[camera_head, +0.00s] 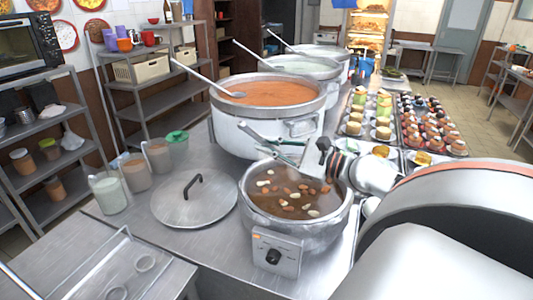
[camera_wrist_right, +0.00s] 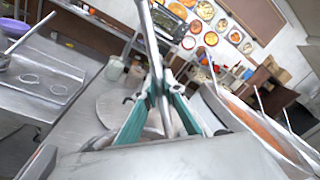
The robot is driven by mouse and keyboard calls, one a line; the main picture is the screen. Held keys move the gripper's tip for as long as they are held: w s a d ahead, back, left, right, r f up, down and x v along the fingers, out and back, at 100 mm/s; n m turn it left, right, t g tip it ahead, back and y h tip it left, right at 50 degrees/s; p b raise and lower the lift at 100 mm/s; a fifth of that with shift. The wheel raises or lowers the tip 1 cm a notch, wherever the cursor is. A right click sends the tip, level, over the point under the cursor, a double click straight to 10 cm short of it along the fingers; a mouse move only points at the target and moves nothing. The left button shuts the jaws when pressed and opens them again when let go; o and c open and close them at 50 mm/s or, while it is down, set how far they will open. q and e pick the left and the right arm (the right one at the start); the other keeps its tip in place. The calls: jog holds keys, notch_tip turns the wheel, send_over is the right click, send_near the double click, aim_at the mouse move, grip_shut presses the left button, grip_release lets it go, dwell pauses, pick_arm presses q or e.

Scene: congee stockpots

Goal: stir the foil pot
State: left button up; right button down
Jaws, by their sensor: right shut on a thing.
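The front pot (camera_head: 330,228) has a crinkled silver, foil-like wall and a control box with a black knob. It holds brown broth with several pale and orange pieces. My right gripper (camera_head: 284,150) is over the pot's back rim, its teal fingers shut on a grey metal utensil handle (camera_head: 252,133). The handle slants up to the left in the head view. In the right wrist view the handle (camera_wrist_right: 150,40) runs up between the teal fingers (camera_wrist_right: 160,105). The utensil's lower end is hidden, so I cannot tell whether it is in the broth. My left gripper is out of view.
A large pot of orange congee (camera_head: 265,122) with a ladle stands just behind, and more pots stand beyond. A round lid (camera_head: 170,205) lies left of the front pot, near several containers (camera_head: 108,193). Trays of small jars (camera_head: 430,128) are at right.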

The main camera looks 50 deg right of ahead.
jog(key=shift+a+r, duration=0.1)
jog(key=shift+r, duration=2.35)
